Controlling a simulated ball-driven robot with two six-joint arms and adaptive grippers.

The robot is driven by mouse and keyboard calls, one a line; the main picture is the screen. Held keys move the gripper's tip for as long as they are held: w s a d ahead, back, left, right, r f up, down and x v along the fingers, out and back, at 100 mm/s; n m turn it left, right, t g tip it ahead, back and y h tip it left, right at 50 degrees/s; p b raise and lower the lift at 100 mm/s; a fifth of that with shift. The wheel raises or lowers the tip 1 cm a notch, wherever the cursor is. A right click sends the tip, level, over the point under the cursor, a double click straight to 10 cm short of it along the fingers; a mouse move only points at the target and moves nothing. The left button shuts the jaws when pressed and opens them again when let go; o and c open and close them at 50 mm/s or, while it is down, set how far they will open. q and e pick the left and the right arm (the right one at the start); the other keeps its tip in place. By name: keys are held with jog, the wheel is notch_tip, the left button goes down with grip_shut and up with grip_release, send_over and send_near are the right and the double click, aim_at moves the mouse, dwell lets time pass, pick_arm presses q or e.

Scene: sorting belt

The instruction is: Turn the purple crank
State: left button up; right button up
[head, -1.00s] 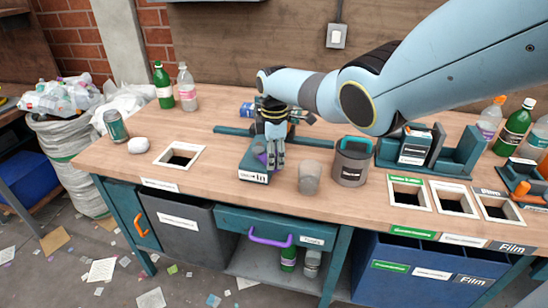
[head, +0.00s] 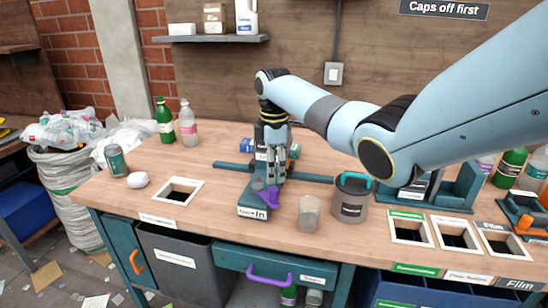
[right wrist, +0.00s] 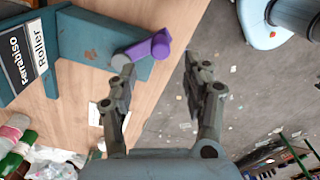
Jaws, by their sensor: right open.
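The purple crank (head: 269,197) sits on a teal press-like device (head: 252,208) in the middle of the bench. My right gripper (head: 273,178) points down just above and behind the crank in the head view. Nothing is held between the fingers. My left gripper is not in view.
A clear cup (head: 309,213) and a grey canister with a teal handle (head: 352,196) stand right of the device. A square bench opening (head: 196,189) lies to the left. Bottles (head: 165,120) stand at the back left. Bench between them is clear.

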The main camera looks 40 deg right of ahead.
jog(key=shift+r, duration=1.75)
